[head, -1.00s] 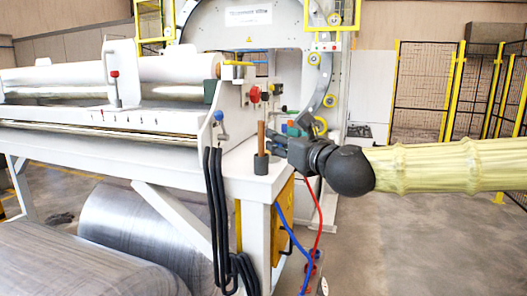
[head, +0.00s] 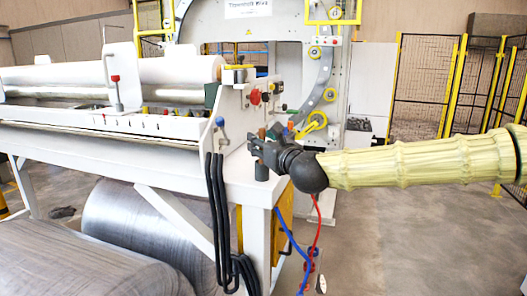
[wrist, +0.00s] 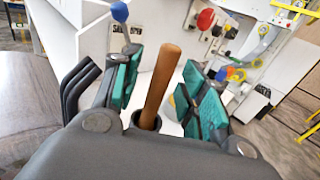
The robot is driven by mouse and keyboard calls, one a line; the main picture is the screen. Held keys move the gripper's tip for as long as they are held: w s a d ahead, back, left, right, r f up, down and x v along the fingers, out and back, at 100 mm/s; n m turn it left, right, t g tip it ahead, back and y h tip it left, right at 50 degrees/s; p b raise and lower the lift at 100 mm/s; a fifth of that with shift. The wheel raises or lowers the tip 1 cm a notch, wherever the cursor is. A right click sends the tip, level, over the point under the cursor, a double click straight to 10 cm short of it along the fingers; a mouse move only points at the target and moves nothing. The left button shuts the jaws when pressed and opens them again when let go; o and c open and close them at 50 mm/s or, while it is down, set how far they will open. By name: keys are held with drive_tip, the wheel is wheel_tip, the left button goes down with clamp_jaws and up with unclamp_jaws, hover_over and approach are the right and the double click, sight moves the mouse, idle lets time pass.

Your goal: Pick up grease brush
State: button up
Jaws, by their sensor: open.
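The grease brush (wrist: 163,82) shows as a brown wooden handle standing upright out of a dark cup. In the head view the cup (head: 262,172) stands on the white machine corner, and the handle top (head: 262,132) shows just above my gripper. My gripper (head: 257,146) comes in from the right at handle height. In the wrist view its two green-padded fingers (wrist: 160,88) are open, one on each side of the handle, with gaps visible on both sides. The lower end of the brush is hidden in the cup.
A blue-knobbed lever (head: 220,123) stands left of the cup, with black cables (head: 213,190) hanging below it. Red and blue hoses (head: 295,240) hang in front. A red button (head: 255,97) and the wrapping ring (head: 325,90) are behind.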

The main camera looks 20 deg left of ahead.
drive_tip(key=shift+w+a, duration=0.2)
drive_tip(key=shift+w, duration=0.1)
clamp_jaws()
wheel_tip(320, 180, up, 10)
drive_tip(key=b, duration=0.3)
drive_tip(key=shift+b, duration=0.4)
